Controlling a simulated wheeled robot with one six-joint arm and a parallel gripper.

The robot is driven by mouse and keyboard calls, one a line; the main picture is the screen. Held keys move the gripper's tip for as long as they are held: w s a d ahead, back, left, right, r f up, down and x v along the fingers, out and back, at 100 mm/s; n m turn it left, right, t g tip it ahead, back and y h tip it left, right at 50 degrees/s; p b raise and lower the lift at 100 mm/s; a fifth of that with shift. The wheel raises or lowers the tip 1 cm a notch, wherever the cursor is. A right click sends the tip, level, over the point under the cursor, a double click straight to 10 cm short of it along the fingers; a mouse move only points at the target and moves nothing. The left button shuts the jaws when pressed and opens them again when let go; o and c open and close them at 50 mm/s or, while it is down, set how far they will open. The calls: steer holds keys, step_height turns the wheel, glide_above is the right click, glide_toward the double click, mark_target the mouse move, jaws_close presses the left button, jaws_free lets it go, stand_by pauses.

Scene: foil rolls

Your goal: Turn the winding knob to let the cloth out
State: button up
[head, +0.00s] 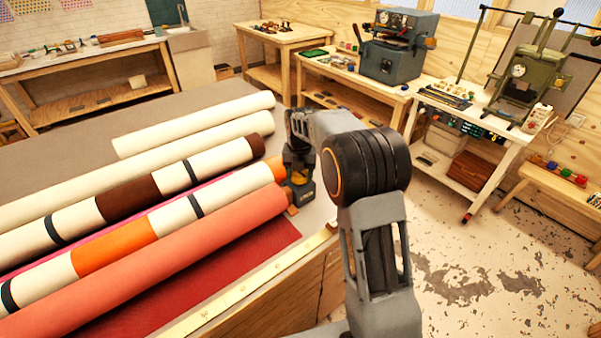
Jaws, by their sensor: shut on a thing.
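Several cloth rolls lie side by side on the large table, among them a coral roll (170,258) at the front and an orange-and-white roll (113,246) behind it. A flat dark red cloth (240,256) shows in front of the coral roll. A small dark block (300,196) with a yellow part, seemingly the winding knob (297,180), is at the right end of these rolls. My gripper (298,172) points down at it from above and is shut on the knob. The fingertips are small and partly hidden, so the exact grip is unclear.
A pale measuring strip (245,284) runs along the table's front edge (318,248). More cream rolls (195,124) lie behind. Benches with a grey machine (398,48) and a green press (530,75) stand at the back right. The worn floor (480,270) on the right is clear.

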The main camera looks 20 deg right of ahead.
steer(key=shift+w+r, duration=0.1)
steer(key=o, duration=0.9)
step_height(320, 180, up, 14)
steer(key=shift+f+b, duration=0.15)
steer(key=shift+b, duration=0.15)
